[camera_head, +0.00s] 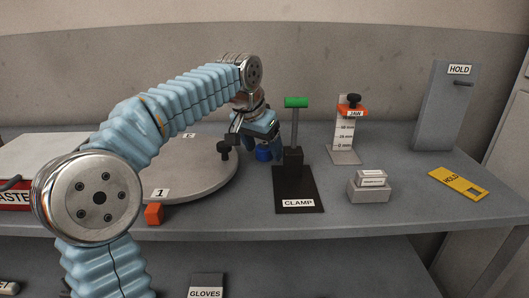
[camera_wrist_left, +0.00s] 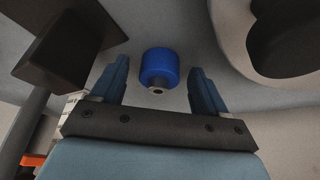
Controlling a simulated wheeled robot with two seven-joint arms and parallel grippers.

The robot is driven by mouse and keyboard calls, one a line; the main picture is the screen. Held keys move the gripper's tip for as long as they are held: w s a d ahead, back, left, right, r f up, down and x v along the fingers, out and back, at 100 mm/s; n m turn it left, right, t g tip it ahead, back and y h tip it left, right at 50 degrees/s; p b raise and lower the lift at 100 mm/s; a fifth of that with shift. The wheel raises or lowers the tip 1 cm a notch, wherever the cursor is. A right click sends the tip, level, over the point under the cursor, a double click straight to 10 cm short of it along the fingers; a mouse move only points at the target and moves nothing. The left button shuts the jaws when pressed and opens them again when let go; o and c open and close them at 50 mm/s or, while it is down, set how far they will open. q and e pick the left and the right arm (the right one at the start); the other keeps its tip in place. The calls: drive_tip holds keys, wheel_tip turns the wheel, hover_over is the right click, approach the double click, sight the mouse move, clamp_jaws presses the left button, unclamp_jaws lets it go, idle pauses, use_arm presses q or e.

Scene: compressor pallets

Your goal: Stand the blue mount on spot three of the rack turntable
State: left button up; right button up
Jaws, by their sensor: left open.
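The blue mount (camera_head: 264,155) stands on the grey bench, right of the turntable and left of the clamp, partly hidden by my gripper. In the left wrist view the blue mount (camera_wrist_left: 159,66) shows between the fingertips, with a gap on each side. My left gripper (camera_head: 263,146) is open and points down at it; its two blue fingers show in the wrist view (camera_wrist_left: 158,76). The round grey turntable (camera_head: 195,180) lies to the left, with a label 1 at its front and another label at its back.
The black clamp (camera_head: 293,185) with a green handle stands close right of the gripper. An orange block (camera_head: 153,214) sits at the bench's front edge.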

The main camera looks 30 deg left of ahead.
use_arm(q)
drive_tip(key=c, duration=1.2)
drive_tip(key=shift+r, duration=0.15)
drive_tip(key=shift+c, duration=0.2)
